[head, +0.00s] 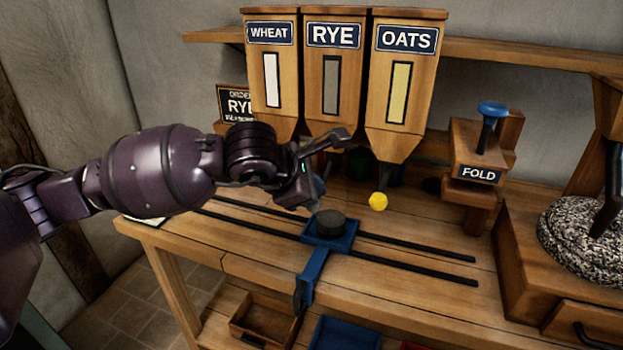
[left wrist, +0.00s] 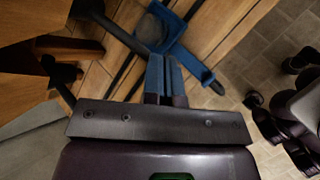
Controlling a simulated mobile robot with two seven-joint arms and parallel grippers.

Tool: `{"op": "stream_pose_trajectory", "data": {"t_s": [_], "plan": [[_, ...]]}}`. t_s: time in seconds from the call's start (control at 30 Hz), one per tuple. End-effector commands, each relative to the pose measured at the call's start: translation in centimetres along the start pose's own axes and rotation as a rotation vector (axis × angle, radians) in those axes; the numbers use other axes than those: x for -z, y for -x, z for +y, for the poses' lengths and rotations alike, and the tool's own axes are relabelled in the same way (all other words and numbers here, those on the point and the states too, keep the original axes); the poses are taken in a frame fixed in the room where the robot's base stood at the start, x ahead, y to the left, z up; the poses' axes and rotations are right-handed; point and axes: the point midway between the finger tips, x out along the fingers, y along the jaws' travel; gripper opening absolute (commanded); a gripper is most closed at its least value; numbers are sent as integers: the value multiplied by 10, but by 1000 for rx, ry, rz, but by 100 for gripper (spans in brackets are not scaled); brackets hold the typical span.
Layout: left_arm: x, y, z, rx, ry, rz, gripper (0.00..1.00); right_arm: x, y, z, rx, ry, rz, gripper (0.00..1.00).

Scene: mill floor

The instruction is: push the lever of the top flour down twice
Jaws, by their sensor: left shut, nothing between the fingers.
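Three wooden hoppers stand side by side: wheat (head: 270,103), rye (head: 312,108) and oats (head: 379,125). A yellow knob (head: 378,201) hangs under the oats hopper. A dark green rounded thing (head: 358,165) shows below the rye hopper, partly hidden; I cannot tell whether it is a lever knob. A card (head: 234,103) behind my arm reads RYE; its other lines are hard to read. My left gripper (head: 318,186) is in front of the outlets of the wheat and rye hoppers, left of the yellow knob. Its blue fingers (left wrist: 165,62) are shut and empty. My right gripper is not in view.
A blue carriage (head: 345,239) with a dark round piece sits on two black rails below my gripper. A FOLD post with a blue knob (head: 492,109) stands at right. Trays (head: 265,318) lie below the bench.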

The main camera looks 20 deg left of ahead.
Motion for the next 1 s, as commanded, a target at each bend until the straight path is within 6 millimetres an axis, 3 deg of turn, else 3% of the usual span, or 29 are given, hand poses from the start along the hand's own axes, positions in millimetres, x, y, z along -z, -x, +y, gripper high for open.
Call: {"op": "stream_pose_trajectory", "data": {"t_s": [1.0], "plan": [[-26, 36, 26, -3, 0, -1, 0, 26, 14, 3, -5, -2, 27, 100]]}}
